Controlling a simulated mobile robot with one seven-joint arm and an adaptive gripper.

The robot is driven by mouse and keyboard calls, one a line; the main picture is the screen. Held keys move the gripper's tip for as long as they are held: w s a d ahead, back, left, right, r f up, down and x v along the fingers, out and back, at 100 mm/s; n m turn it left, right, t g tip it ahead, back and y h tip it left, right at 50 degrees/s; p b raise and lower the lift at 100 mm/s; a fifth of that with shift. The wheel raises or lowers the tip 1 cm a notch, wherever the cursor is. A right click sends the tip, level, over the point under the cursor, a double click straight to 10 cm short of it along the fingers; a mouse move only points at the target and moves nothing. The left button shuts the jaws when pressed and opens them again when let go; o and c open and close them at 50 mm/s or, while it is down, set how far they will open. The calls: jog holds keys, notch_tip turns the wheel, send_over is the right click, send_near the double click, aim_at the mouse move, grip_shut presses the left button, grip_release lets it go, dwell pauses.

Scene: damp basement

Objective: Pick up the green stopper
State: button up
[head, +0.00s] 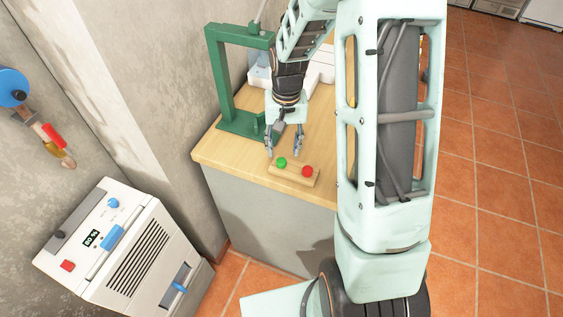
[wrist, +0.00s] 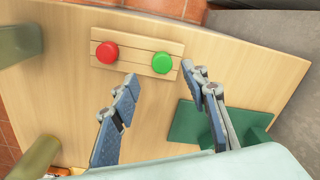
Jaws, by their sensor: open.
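The green stopper (head: 282,162) stands on a small wooden block (head: 305,179) near the front edge of the wooden worktop. In the wrist view the green stopper (wrist: 162,62) lies just beyond my fingertips, between their lines and closer to the right finger. A red stopper (head: 307,171) sits on the same block to its right in the head view; in the wrist view the red stopper (wrist: 107,52) is to its left. My gripper (head: 284,154) is open and empty, pointing down behind the block. It also shows in the wrist view (wrist: 160,78).
A green metal frame (head: 219,80) stands on the worktop (head: 212,151) at the left, its base close to my gripper. White objects (head: 318,66) lie at the back. A white machine (head: 128,247) stands on the floor at left. The worktop's front edge is close to the block.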

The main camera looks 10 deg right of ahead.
aim_at(281, 160)
jog(key=shift+a+f+p, duration=0.15)
jog(key=shift+f+p, duration=0.05)
jog(key=shift+f, duration=0.9)
jog(key=shift+a+f+p, duration=0.1)
jog(key=shift+f+p, duration=0.05)
jog(key=shift+f, duration=0.95)
jog(key=shift+c, duration=0.6)
jog(key=c, duration=0.7)
